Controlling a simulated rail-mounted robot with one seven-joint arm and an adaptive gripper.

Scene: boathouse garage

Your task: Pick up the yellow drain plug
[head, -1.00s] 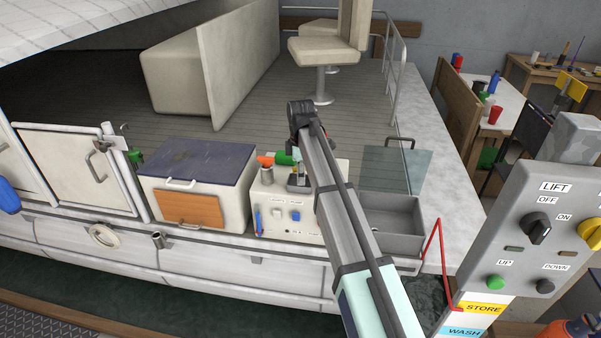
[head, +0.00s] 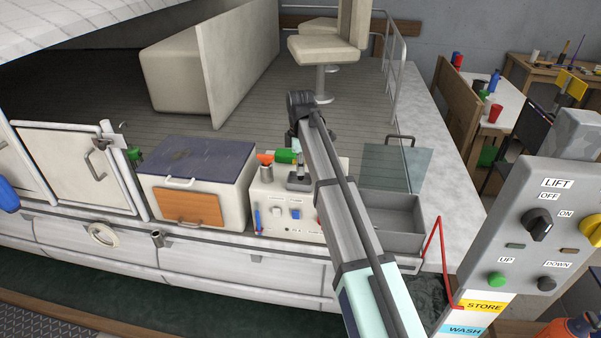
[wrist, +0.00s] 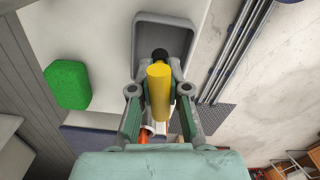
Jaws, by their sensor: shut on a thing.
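The yellow drain plug (wrist: 158,92) is a yellow cylinder with a black end. It sits between the fingers of my gripper (wrist: 159,78) in the wrist view, with the black end pointing away from the palm. My gripper is shut on it. In the head view my gripper (head: 299,182) is over the top of the white switch box (head: 284,212); the plug cannot be made out there, and my arm covers part of the box.
A green block (wrist: 66,84) lies beside my gripper. An orange-topped item (head: 265,160) stands close on the left. A dark-lidded cooler box (head: 200,160) is further left. An open grey tray (head: 405,243) and a glass panel (head: 396,168) are to the right.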

